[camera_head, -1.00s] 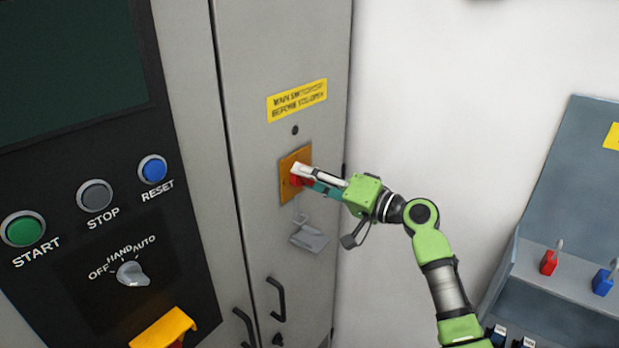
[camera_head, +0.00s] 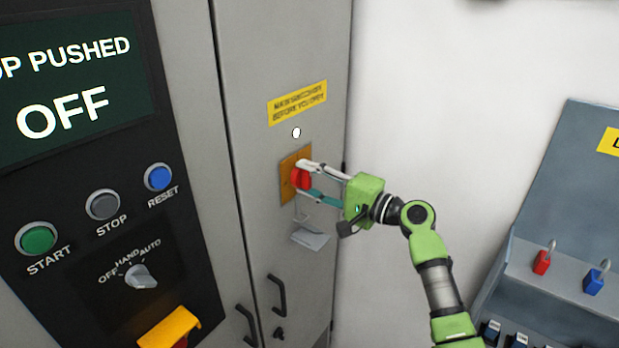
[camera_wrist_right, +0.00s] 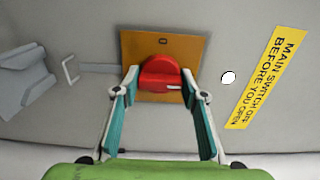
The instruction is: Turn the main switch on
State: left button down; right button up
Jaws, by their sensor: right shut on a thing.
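The main switch (camera_head: 299,178) is a red rotary handle on an orange-yellow plate (camera_head: 287,189), mounted on the grey cabinet door. My right gripper (camera_head: 308,180) has one finger above the handle and one below it in the head view. In the right wrist view the red handle (camera_wrist_right: 160,74) sits between the two fingertips of my gripper (camera_wrist_right: 160,84), which is shut on it. A "0" mark shows on the plate beside the handle. A small round lamp (camera_head: 296,133) above the plate is lit white. My left gripper is not in view.
The panel screen (camera_head: 70,75) at left reads "OFF". Below are START (camera_head: 37,239), STOP (camera_head: 103,204) and RESET (camera_head: 159,177) buttons and a mode selector (camera_head: 140,277). A grey tag (camera_head: 310,238) hangs under the switch. A padlock rack (camera_head: 545,290) stands at right.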

dwell(0.3)
jog(key=o, duration=1.1)
jog(key=v, duration=1.2)
